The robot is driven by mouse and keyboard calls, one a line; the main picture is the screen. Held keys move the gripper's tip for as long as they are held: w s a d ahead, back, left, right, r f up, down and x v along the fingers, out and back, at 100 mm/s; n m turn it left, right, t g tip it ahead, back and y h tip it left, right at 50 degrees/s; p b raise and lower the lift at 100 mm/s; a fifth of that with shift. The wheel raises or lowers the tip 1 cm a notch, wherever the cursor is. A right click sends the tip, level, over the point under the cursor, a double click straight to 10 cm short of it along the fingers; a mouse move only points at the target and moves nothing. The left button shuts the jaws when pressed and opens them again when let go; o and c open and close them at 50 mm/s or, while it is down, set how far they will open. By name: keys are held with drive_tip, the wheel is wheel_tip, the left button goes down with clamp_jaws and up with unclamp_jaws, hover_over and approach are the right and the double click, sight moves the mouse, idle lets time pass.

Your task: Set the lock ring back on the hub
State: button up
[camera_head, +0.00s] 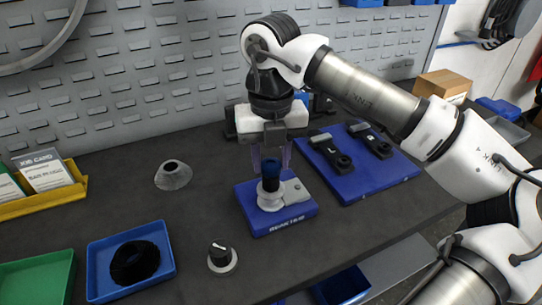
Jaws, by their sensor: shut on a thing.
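A silver hub (270,202) stands upright on a blue bench stand (250,219) in the middle of the table. My gripper (272,163) points straight down over the hub, its fingers shut on a dark blue and black cylindrical piece (270,178). That piece is upright and in line with the hub. Its lower end is at the hub's top; I cannot tell whether it rests there or hangs just above. No separate lock ring can be made out at the hub; the fingers and the dark piece hide part of its top.
A grey cone-shaped part (173,178) and a black knob on a silver disc (222,261) stand to the left. A blue tray (97,272) holds a black coil. A blue board (385,184) with two black tools lies at right. A perforated wall panel (130,80) closes the back.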

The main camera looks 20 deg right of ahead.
sight(271, 164)
drive_tip(key=shift+f+b, duration=0.4)
drive_tip(key=shift+f, duration=0.05)
idle(0.4)
drive_tip(key=o, duration=1)
drive_tip(key=shift+o, duration=0.2)
drive_tip(key=shift+r, duration=0.2)
wheel_tip(271, 164, up, 14)
drive_tip(key=p, duration=0.9)
drive_tip(key=shift+f, duration=0.2)
